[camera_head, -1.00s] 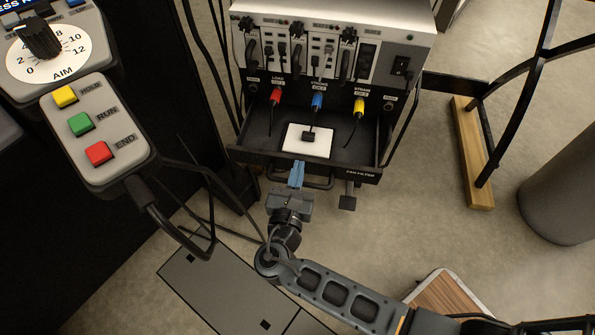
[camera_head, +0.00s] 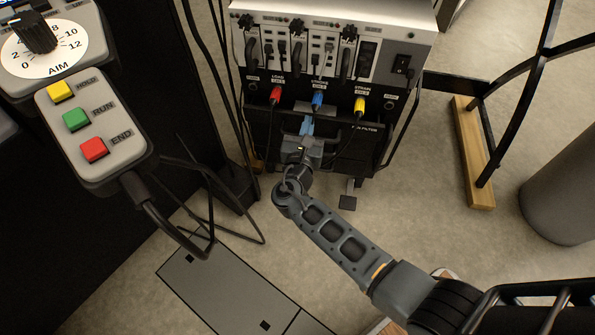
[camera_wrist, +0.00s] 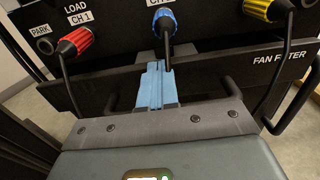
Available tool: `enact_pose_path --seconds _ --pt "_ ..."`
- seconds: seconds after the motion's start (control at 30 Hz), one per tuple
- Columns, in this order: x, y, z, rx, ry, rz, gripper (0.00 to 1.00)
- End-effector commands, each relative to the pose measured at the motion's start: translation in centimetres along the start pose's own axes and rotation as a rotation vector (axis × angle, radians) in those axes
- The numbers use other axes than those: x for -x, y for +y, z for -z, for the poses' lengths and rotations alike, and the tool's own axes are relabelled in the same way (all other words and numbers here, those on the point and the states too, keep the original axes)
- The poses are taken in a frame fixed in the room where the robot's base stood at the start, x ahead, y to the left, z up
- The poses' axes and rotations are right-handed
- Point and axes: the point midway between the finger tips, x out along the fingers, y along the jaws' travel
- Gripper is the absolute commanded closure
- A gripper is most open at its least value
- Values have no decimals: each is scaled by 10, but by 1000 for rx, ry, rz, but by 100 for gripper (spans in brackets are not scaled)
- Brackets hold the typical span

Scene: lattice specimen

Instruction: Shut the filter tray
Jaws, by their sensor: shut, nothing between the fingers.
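The filter tray is a black drawer low on the instrument cabinet, with a front marked "FAN FILTER" (camera_head: 364,128). Its front now stands close to the cabinet face, and its inside no longer shows in the head view. In the wrist view the tray front (camera_wrist: 215,75) lies just below the cable plugs. My gripper (camera_head: 307,127) has its blue fingers together and empty, at the middle of the tray front by the handle. The fingers also show in the wrist view (camera_wrist: 156,88), over the tray front. Whether a small gap is left behind the front is hard to tell.
Red (camera_head: 275,95), blue (camera_head: 317,98) and yellow (camera_head: 359,104) plugs with hanging cables sit just above the tray. A button pendant (camera_head: 92,125) hangs at the left. A black frame on a wooden foot (camera_head: 472,155) stands at the right. Open floor lies between.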

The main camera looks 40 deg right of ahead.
Motion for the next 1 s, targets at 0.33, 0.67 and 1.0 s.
enact_pose_path --seconds 0.33,0.67,1.0 --pt "-36 0 1 0 0 1 100" --pt "-43 0 -1 -4 0 3 100" --pt "-39 -2 -2 -3 0 6 100"
